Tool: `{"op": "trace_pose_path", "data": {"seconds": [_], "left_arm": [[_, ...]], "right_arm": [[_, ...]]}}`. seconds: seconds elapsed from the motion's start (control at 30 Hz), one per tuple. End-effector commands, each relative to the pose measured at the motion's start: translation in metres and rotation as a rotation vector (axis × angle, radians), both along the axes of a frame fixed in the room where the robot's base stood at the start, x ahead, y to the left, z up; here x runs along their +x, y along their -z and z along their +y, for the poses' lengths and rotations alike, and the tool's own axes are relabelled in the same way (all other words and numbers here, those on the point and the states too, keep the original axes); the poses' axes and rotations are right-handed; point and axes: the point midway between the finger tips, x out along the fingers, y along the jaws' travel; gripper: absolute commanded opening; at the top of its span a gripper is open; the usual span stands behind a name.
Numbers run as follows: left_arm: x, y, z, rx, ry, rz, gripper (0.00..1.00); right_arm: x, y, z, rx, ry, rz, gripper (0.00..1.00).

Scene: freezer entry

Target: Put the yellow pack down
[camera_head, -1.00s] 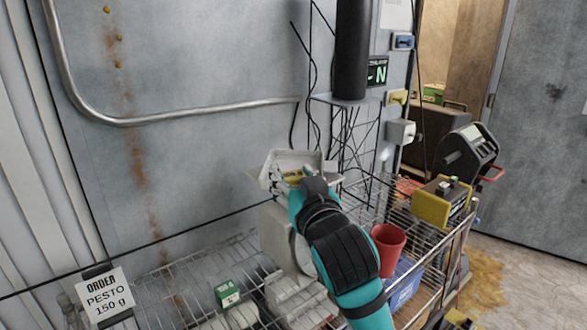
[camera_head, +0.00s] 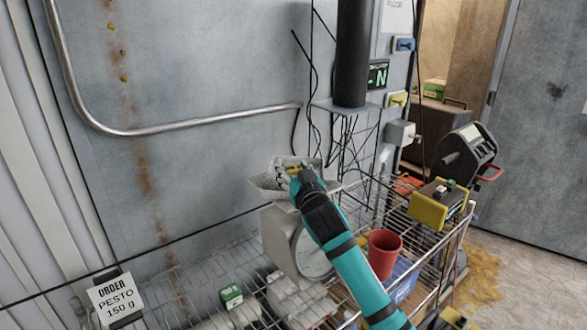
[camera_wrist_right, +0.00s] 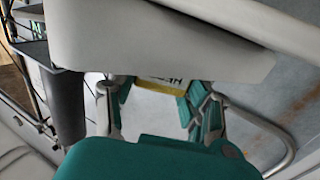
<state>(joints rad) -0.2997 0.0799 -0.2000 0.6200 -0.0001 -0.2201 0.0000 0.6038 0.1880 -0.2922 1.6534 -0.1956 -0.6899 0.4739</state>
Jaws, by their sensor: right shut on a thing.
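The yellow pack (camera_wrist_right: 165,82) shows only in part in the right wrist view, with a yellow edge and a white printed label, between my fingers. My right gripper (camera_head: 296,172) is shut on it, over the pale weighing pan (camera_head: 265,184) of a scale. In the right wrist view the pan (camera_wrist_right: 150,45) fills the top and hides part of the pack. I cannot tell whether the pack touches the pan. The scale's round dial (camera_head: 315,258) is partly behind my arm.
The scale stands on a wire rack (camera_head: 190,290) with a green-white pack (camera_head: 231,296) and an order card (camera_head: 116,299). A red cup (camera_head: 384,254) and a yellow-black box (camera_head: 440,204) are on the right. A metal rail (camera_head: 200,119) runs along the wall behind.

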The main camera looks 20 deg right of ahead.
Motion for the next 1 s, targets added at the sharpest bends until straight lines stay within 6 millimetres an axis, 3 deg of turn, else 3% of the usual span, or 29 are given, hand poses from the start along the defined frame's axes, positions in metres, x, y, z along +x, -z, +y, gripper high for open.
{"op": "trace_pose_path", "data": {"seconds": [0.47,0.5,0.63,1.0], "left_arm": [[0.000,-0.002,0.000,0.000,0.000,0.000,0.55],[0.000,-0.003,0.000,0.000,0.000,0.000,0.55],[0.000,-0.003,0.000,0.000,0.000,0.000,0.55],[0.000,-0.003,0.000,0.000,0.000,0.000,0.55]], "right_arm": [[0.000,0.012,0.001,0.001,-0.001,-0.003,0.12],[0.000,0.011,0.000,0.001,-0.001,-0.003,0.52],[0.000,0.011,0.000,0.000,-0.001,-0.003,0.69],[-0.003,0.009,0.000,0.000,-0.001,-0.003,0.70]]}}
